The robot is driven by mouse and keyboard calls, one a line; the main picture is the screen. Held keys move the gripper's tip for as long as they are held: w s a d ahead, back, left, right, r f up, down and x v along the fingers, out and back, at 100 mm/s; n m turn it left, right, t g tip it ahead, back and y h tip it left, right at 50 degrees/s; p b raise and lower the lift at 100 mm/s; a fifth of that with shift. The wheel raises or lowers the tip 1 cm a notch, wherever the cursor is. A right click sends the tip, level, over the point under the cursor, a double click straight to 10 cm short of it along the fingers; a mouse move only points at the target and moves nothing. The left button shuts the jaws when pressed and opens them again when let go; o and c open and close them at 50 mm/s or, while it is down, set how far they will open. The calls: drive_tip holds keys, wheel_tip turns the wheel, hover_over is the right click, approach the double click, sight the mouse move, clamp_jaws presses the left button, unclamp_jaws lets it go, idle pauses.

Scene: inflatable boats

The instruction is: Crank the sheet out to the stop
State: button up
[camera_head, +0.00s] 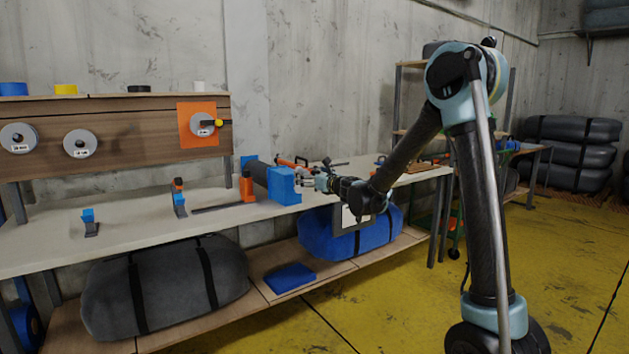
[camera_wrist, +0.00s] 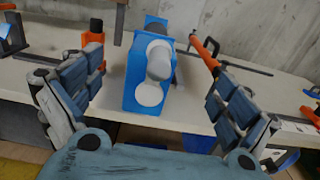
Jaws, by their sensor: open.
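A roll feeder stands on the bench, with a blue end housing (camera_head: 284,186), a dark roll (camera_head: 258,172) and an orange bracket (camera_head: 246,188). A thin dark strip, perhaps the sheet (camera_head: 222,207), lies flat to its left. Left of that stands a small dark upright with a blue and orange top (camera_head: 179,197); I cannot tell if it is the stop. My gripper (camera_head: 314,181) is open and empty at the housing's right.
An orange bar clamp (camera_wrist: 204,52) lies right of the housing, close to my right finger. A small blue-topped piece (camera_head: 88,221) stands at bench left. Grey and blue bundles (camera_head: 165,285) fill the lower shelf. The bench front is mostly clear.

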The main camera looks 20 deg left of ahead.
sight(304, 172)
drive_tip(key=shift+x, duration=2.35)
drive_tip(key=c, duration=2.1)
